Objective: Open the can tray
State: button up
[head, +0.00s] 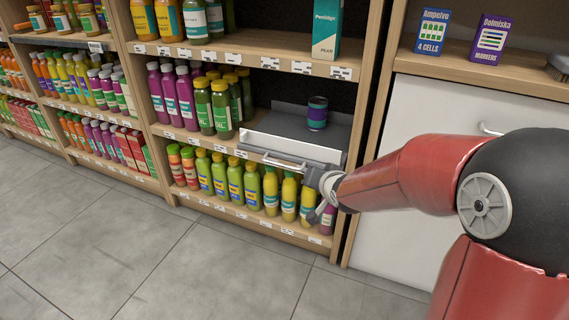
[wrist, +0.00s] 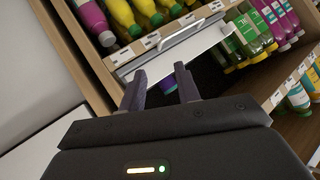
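The can tray (head: 240,144) is a grey tray with a white front panel and a bar handle (head: 284,162), set on the middle shelf of the bottle rack. A dark can with a purple band (head: 317,113) stands in it. My gripper (head: 314,200) is at the right end of the tray front in the head view, partly hidden by my wrist. In the wrist view, its two fingers (wrist: 161,90) are apart with nothing held, and the handle (wrist: 188,36) lies ahead of them, apart from the fingertips. The can shows partly between the fingers (wrist: 169,86).
Green bottles (head: 221,108) and purple bottles stand left of the tray. Yellow and green bottles (head: 270,190) fill the shelf below. A white cabinet front (head: 400,125) with a handle is right of the rack. The tiled floor (head: 140,240) before the shelves is clear.

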aim_at(282, 166)
jog(key=w+a+f+m+t+y+b, duration=0.3)
jog(key=w+a+f+m+t+y, duration=0.2)
jog(key=w+a+f+m+t, duration=0.35)
jog(key=shift+g, duration=0.95)
jog(key=w, duration=0.2)
jog(key=w+a, duration=0.1)
jog(key=w, duration=0.4)
jog(key=shift+w+a, duration=0.15)
jog(key=shift+a, duration=0.15)
grip_shut()
